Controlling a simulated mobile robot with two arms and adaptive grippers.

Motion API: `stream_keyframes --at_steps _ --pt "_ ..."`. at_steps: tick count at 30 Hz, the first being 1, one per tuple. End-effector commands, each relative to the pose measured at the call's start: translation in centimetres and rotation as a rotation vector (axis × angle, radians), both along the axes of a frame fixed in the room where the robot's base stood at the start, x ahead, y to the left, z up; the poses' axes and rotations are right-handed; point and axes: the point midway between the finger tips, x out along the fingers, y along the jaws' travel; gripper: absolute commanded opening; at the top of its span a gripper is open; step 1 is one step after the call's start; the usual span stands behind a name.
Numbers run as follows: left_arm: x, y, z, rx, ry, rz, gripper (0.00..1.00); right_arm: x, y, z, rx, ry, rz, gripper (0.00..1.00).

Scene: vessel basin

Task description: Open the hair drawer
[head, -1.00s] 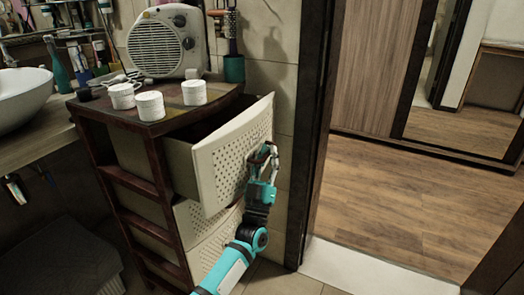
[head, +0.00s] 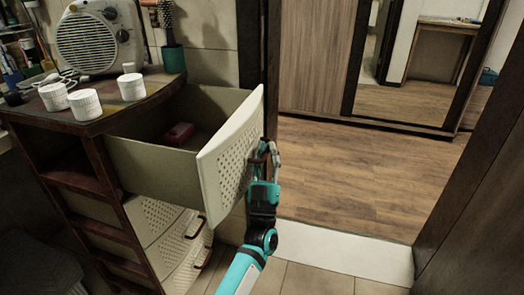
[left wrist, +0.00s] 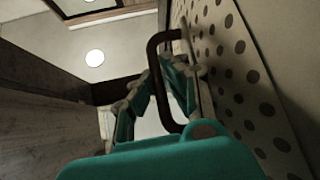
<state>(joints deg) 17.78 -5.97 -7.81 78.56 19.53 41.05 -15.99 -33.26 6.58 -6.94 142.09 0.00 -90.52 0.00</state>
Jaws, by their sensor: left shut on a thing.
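The hair drawer (head: 232,165) is the top drawer of a dark wooden cabinet, with a cream perforated front. It stands well open, and a small red box (head: 179,134) lies inside it. My left gripper (head: 268,158) is at the drawer front, shut on its brown handle (head: 260,150). In the left wrist view the handle (left wrist: 153,75) passes between the fingers (left wrist: 155,95), beside the perforated front (left wrist: 235,80). My right gripper is not in view.
Several white ramekins (head: 84,104) and a fan heater (head: 100,38) stand on the cabinet top (head: 120,116). Lower drawers (head: 165,235) are closed. A doorway with a wooden floor (head: 370,180) lies to the right. A dark door frame (head: 470,180) stands at far right.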

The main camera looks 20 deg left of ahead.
Motion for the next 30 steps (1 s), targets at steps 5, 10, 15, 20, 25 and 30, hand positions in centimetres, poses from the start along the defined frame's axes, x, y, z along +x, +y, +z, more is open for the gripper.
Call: stream_keyframes --at_steps 5,10,15,20,25,30 --pt "0.0 -0.1 -0.1 0.0 0.002 -0.002 0.0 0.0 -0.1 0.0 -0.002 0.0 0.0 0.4" --pt "0.0 0.0 -0.1 0.0 0.002 -0.002 0.21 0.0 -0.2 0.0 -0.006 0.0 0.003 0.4" --pt "0.0 0.0 -0.1 0.0 0.001 0.0 0.21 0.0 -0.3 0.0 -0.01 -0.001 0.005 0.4" --pt "-0.3 0.0 -0.5 0.0 0.003 -0.001 0.21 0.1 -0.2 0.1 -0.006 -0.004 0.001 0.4" --pt "-2.2 -0.5 -2.4 0.0 0.006 -0.001 0.21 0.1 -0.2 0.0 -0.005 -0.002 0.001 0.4" --pt "-4.9 -1.0 -5.0 0.0 0.006 -0.001 0.21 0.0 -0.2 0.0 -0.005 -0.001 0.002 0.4"
